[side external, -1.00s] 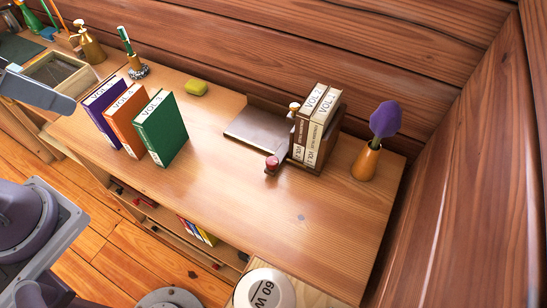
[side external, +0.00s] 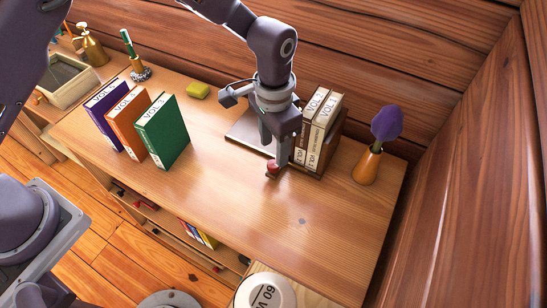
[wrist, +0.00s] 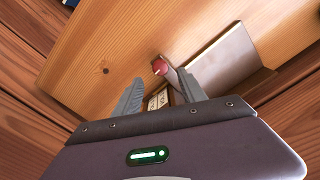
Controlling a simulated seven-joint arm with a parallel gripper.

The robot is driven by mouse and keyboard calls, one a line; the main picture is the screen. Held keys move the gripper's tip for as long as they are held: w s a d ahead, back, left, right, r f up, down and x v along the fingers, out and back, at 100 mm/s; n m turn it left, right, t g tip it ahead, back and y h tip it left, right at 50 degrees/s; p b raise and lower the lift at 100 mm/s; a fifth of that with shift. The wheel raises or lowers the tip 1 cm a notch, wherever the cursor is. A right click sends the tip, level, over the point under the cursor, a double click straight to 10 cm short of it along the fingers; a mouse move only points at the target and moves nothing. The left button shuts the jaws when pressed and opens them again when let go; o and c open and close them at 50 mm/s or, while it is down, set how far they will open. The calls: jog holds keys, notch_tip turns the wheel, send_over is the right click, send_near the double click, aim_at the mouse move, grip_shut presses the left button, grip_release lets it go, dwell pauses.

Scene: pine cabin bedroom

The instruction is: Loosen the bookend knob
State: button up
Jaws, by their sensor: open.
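The bookend's red knob (side external: 271,170) is at the front end of the bookend, low over the shelf top. My gripper (side external: 277,160) points down right at the knob and partly covers it in the side view. In the wrist view the red knob (wrist: 160,67) shows just beyond the gap between the two spread fingers of my gripper (wrist: 160,78). The fingers are apart; I cannot tell whether either touches the knob. The bookend's metal plate (side external: 240,132) lies flat to the left of the brown and cream volumes (side external: 318,130), partly hidden by my arm.
Purple, orange and green books (side external: 163,132) stand to the left. A yellow-green block (side external: 199,91) lies behind them. The front of the wooden top (side external: 235,205) is clear.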

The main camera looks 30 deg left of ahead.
aim_at(273, 164)
notch_tip(273, 164, down, 5)
jog(key=shift+f, duration=0.2)
jog(key=shift+c, duration=0.2)
grip_shut()
